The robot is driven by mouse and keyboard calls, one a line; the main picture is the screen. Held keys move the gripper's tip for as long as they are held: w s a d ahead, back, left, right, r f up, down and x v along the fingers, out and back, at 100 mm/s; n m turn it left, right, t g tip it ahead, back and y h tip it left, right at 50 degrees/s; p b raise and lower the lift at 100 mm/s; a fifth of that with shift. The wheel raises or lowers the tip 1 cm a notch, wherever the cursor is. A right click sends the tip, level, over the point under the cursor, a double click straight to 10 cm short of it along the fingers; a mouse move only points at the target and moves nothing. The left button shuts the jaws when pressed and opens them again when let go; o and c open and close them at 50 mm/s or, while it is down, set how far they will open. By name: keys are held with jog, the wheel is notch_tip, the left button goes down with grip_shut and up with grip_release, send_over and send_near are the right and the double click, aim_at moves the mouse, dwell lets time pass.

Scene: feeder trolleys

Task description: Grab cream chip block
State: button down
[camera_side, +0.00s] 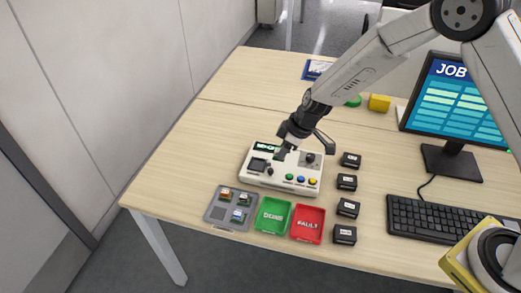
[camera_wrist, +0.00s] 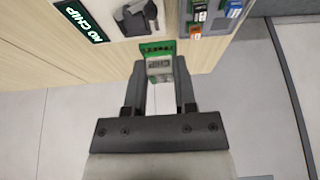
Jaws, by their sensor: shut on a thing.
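My gripper (camera_wrist: 160,78) is shut on a small block with a green board and a pale, cream-grey chip face (camera_wrist: 159,64), seen between the fingertips in the wrist view. In the side view my gripper (camera_side: 282,154) is over the back left part of the white tester (camera_side: 251,178); the held block is too small to make out there. The tester's display (camera_wrist: 82,22) reads "NO CHIP" in the wrist view.
A green "DONE" tray (camera_side: 272,228) and a red "FAULT" tray (camera_side: 307,237) stand right of the grey tray. Several small black boxes (camera_side: 347,183) line the tester's right. A keyboard (camera_side: 430,218) and monitor (camera_side: 455,105) are farther right. The table's left part is clear.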

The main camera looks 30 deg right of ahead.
jog(key=shift+s+d+r, duration=0.15)
jog(key=shift+s+r, duration=0.2)
jog(key=shift+s, duration=0.45)
jog(key=shift+s+d+r, duration=0.15)
jog(key=shift+s+r, duration=0.2)
jog(key=shift+s, duration=0.4)
jog(key=shift+s+d+r, duration=0.15)
jog(key=shift+s+r, duration=0.2)
jog(key=shift+s, duration=0.45)
jog(key=shift+s, duration=0.15)
